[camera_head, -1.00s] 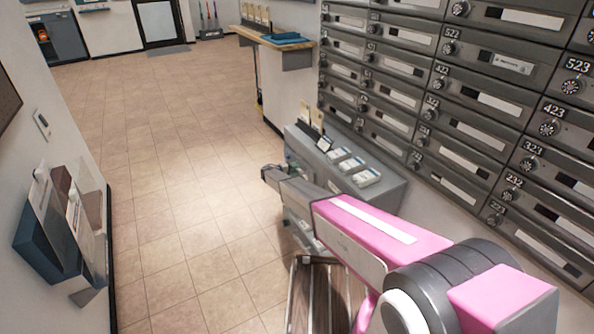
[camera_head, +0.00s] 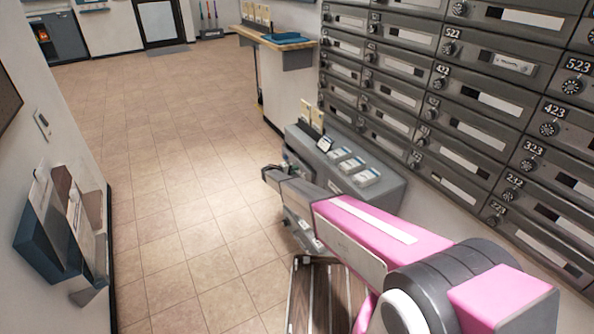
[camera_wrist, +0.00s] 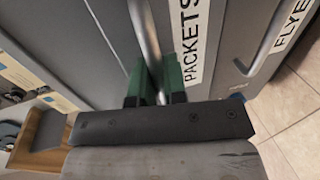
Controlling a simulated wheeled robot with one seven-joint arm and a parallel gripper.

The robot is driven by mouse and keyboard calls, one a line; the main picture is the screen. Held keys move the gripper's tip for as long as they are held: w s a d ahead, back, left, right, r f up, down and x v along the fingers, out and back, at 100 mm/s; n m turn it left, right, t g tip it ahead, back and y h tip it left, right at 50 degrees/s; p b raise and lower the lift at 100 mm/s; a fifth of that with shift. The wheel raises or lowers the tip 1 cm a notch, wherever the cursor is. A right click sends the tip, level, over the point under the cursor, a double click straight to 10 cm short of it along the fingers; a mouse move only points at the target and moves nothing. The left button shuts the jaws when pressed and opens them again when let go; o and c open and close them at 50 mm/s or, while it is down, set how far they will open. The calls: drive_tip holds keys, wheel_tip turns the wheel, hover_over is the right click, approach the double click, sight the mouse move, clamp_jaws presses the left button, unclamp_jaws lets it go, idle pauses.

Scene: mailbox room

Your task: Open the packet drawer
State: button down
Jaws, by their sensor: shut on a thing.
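The packet drawer has a grey front with a white label (camera_wrist: 192,45) reading PACKETS and a metal bar handle (camera_wrist: 143,28). My gripper (camera_wrist: 161,82) has green fingertips, which are shut on this handle in the wrist view. In the head view the drawer is in the low grey cabinet (camera_head: 385,188) under the mailboxes. My pink and grey arm hides much of the cabinet front there. I cannot tell how far the drawer is out.
A neighbouring front bears a label starting FLYE (camera_wrist: 292,25). Stacks of cards (camera_head: 352,165) lie on the cabinet top. Mailboxes (camera_head: 470,100) line the wall at right. A leaflet holder (camera_head: 50,245) hangs at left. The tiled floor (camera_head: 170,150) between is clear.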

drive_tip(key=f+v, duration=0.2)
drive_tip(key=v, duration=0.7)
drive_tip(key=f+v, duration=0.1)
drive_tip(key=v, duration=0.8)
drive_tip(key=shift+s+a+f, duration=0.3)
drive_tip(key=shift+s+a, duration=0.05)
drive_tip(key=shift+a, duration=0.25)
drive_tip(key=c, duration=1.2)
unclamp_jaws()
drive_tip(key=v, duration=1)
drive_tip(key=shift+s+a+r, duration=0.1)
drive_tip(key=shift+s+a, duration=0.1)
drive_tip(key=shift+a, duration=0.1)
